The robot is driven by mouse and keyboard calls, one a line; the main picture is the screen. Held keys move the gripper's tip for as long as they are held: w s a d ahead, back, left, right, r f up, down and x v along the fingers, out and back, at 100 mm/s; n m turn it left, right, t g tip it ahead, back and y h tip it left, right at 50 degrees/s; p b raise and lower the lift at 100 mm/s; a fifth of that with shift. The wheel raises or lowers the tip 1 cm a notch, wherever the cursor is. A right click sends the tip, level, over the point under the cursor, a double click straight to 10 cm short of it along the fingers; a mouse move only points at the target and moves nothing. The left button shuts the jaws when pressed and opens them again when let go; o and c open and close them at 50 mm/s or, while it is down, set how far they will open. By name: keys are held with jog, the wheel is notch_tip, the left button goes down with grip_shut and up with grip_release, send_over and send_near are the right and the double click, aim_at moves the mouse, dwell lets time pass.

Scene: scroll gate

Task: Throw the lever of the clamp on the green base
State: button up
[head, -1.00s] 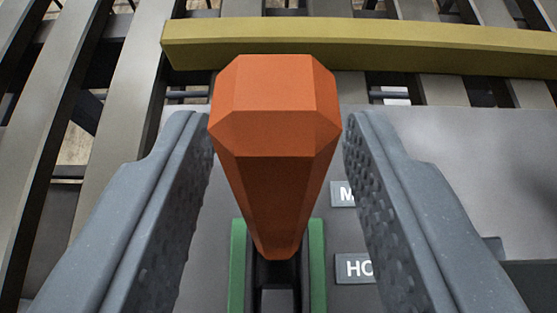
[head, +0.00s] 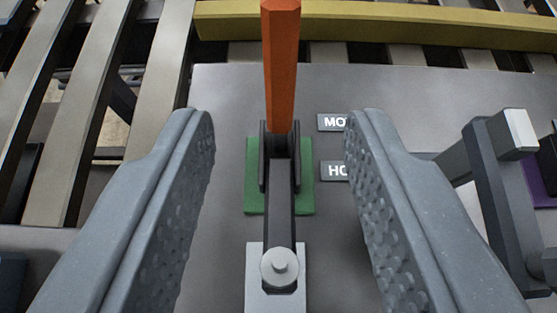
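The clamp's orange lever handle (head: 281,70) points up and away in the upper middle of the head view, its top cut off by the picture edge. The lever pivots in dark brackets on the green base (head: 253,195). A dark clamp arm (head: 280,212) reaches from the pivot toward me and ends in a round grey tip (head: 280,266) over a light grey block (head: 256,290). My gripper (head: 280,125) is open, with one finger on each side of the clamp. Neither finger appears to touch the handle.
Labels (head: 333,122) reading "MO" and "HO" are partly hidden by the right finger. A grey lever mechanism (head: 497,180) stands at the right beside a purple patch (head: 541,190). A yellow bar (head: 380,24) crosses the slats at the back.

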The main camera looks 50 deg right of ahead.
jog(key=shift+v, duration=1.95)
